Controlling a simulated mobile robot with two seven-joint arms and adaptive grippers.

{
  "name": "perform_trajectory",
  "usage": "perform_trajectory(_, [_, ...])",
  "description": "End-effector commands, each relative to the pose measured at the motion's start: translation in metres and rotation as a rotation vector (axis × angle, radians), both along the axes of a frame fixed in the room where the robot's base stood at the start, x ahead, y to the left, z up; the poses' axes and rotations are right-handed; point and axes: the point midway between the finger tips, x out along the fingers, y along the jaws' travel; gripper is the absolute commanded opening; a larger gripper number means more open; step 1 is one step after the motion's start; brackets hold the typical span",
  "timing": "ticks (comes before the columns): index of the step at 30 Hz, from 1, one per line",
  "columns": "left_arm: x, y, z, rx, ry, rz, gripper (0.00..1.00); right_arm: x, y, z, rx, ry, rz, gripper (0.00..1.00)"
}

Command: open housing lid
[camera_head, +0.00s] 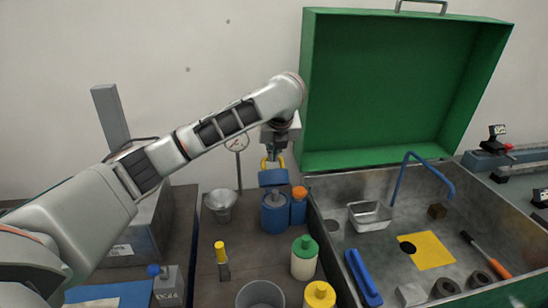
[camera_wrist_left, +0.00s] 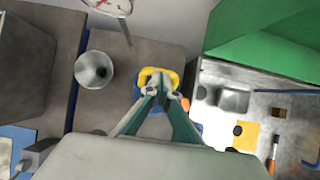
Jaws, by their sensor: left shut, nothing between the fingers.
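The green lid (camera_head: 395,85) stands raised at the back edge of the grey metal housing (camera_head: 330,185), with a metal handle (camera_head: 421,3) at its top. The housing lies open and its inside shows. Part of the lid also shows in the left wrist view (camera_wrist_left: 265,35). My left gripper (camera_head: 273,160) is shut and empty, left of the lid and apart from it. It points down over a yellow loop (camera_wrist_left: 155,72) above a blue block (camera_head: 272,178). In the left wrist view its fingertips (camera_wrist_left: 161,87) overlap the loop; contact cannot be told. My right gripper is out of view.
Inside the housing are a small metal tray (camera_head: 370,217), a blue bent rod (camera_head: 425,160), a yellow plate (camera_head: 427,250) and a screwdriver (camera_head: 487,255). Blue (camera_head: 275,215) and white (camera_head: 304,260) bottles and a metal funnel (camera_head: 220,205) stand on the bench to its left.

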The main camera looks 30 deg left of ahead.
Motion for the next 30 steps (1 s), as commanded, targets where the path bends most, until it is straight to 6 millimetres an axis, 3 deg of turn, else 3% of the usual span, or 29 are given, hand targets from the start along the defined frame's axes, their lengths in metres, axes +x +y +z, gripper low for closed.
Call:
perform_trajectory(17, [0.012, 0.009, 0.002, -0.063, 0.082, 0.003, 0.00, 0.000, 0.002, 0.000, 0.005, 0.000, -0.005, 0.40])
perform_trajectory(30, [0.037, 0.028, -0.002, -0.124, 0.166, 0.003, 0.00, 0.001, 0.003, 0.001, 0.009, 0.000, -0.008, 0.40])
